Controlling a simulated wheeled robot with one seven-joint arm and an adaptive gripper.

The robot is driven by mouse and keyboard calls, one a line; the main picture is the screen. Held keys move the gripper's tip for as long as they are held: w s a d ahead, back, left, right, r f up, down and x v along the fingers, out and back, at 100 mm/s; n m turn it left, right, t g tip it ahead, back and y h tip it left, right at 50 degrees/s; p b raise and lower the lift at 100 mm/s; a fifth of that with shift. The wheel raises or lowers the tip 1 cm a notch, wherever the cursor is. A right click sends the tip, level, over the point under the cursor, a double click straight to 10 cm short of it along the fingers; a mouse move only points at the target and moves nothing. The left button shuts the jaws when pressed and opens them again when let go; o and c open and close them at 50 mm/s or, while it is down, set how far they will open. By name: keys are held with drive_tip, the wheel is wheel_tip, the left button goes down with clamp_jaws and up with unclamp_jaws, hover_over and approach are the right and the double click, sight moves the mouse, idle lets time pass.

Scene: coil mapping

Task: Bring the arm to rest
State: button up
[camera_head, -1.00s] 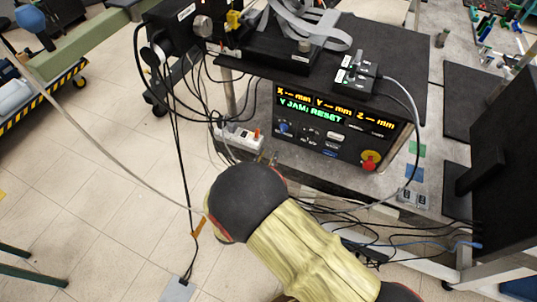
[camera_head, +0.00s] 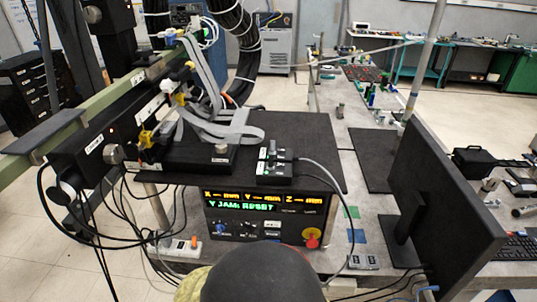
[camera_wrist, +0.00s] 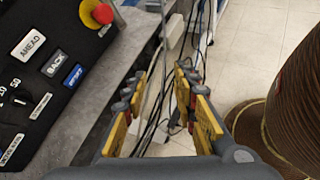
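My gripper (camera_wrist: 160,78) shows in the wrist view with its two yellow-padded fingers apart and nothing between them. Below and beyond the fingers are dark cables and pale floor tiles. In the head view only a dark rounded part of my arm shows at the bottom centre; my gripper is out of that picture. A black control box (camera_head: 265,222) stands just beyond my arm, its display reading "Y JAM: RESET". Its panel (camera_wrist: 38,75), with AHEAD and BACK keys, lies left of my gripper in the wrist view, apart from the fingers.
A red stop knob (camera_head: 312,237) is on the box's right. A black platform (camera_head: 300,135) above it carries a small switch box (camera_head: 274,170) and grey ribbon cables (camera_head: 215,125). A monitor (camera_head: 440,185) stands at right. Loose cables (camera_head: 110,235) hang at left; open floor (camera_head: 50,215) lies beyond.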

drive_tip(key=s+d+r+m+g+y, duration=0.6)
drive_tip(key=s+r+m, duration=0.2)
drive_tip(key=r+m, duration=0.3)
drive_tip(key=d+r+m+t+y, duration=0.1)
drive_tip(key=d+r+m+t, duration=0.1)
drive_tip(key=d+r+m, duration=0.3)
drive_tip(key=d+r+m+t+y, duration=0.2)
drive_tip(key=d+r+m, duration=0.3)
drive_tip(key=r, duration=0.5)
drive_tip(key=shift+s+d+r+m+t, duration=0.15)
drive_tip(key=shift+s+d+m+t, duration=0.2)
drive_tip(key=shift+s+t, duration=0.15)
drive_tip(key=shift+c, duration=0.4)
